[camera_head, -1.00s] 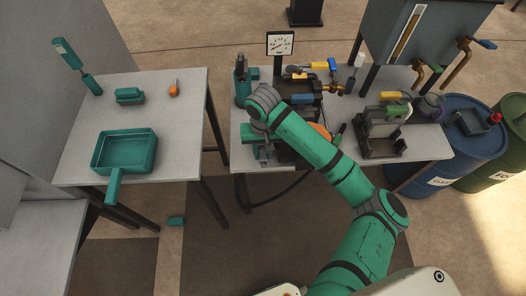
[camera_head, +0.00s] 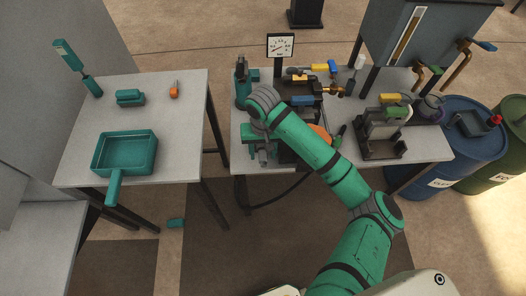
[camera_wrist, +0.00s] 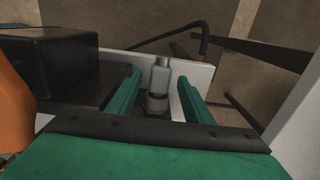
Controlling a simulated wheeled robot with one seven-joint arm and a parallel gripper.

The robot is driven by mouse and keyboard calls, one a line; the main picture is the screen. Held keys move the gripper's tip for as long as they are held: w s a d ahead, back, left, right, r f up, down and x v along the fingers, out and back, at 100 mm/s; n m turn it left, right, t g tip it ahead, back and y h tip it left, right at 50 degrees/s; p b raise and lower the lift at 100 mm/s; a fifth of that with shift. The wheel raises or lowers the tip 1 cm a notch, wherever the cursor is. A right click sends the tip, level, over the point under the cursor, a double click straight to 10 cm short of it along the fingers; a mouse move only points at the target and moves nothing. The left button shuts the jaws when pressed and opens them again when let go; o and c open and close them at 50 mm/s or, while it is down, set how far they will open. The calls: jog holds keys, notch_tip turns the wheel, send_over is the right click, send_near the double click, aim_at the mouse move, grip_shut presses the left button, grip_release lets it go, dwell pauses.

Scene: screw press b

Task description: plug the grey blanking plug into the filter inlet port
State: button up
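My gripper (camera_wrist: 160,95) is open in the wrist view, its two green fingers standing apart. A grey stepped cylinder (camera_wrist: 160,76), which looks like the blanking plug, stands upright between and just beyond the fingers, with gaps on both sides. Its lower end meets a darker round piece, possibly the filter inlet port; I cannot tell whether it is seated in it. In the head view my gripper (camera_head: 256,143) is low over the front left of the middle bench, and a grey part (camera_head: 264,153) shows beside it. My arm hides some of the bench.
A black block (camera_wrist: 68,62) and an orange part (camera_wrist: 12,105) lie left of my fingers in the wrist view. A gauge (camera_head: 280,46), valves and a clamp stand (camera_head: 385,130) crowd the bench. The left table (camera_head: 185,140) holds a green tray (camera_head: 126,150).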

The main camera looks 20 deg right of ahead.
notch_tip(320, 180, up, 11)
dwell(0.7)
jog(key=shift+f, duration=0.15)
